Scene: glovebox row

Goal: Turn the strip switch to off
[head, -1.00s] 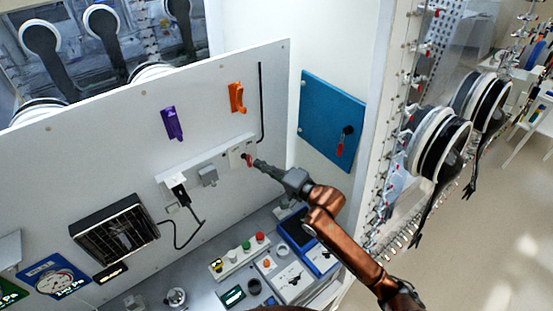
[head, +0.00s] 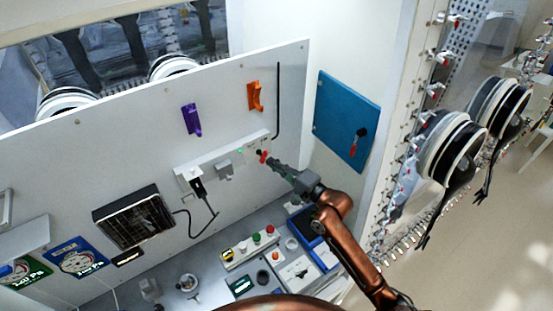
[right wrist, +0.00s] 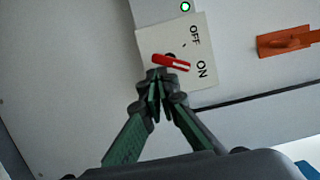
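The strip switch is a red lever (right wrist: 172,63) on a pale plate (right wrist: 203,53) marked OFF and ON in the right wrist view. The lever lies across the plate, and its white-marked end points toward the ON side. In the head view the red lever (head: 263,156) sits at the right end of the white strip (head: 205,166) on the upright panel. My right gripper (right wrist: 162,76) has its fingertips together right at the lever, overlapping its near edge; I cannot tell if they touch. It also shows in the head view (head: 273,162). My left gripper is not in view.
A green light (right wrist: 185,6) glows on the strip. An orange hook (head: 255,97) and a purple hook (head: 191,120) hang above. A black plug (head: 198,187) with a cable is in the strip. A blue panel (head: 345,120) stands at right; control boxes (head: 297,272) lie below.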

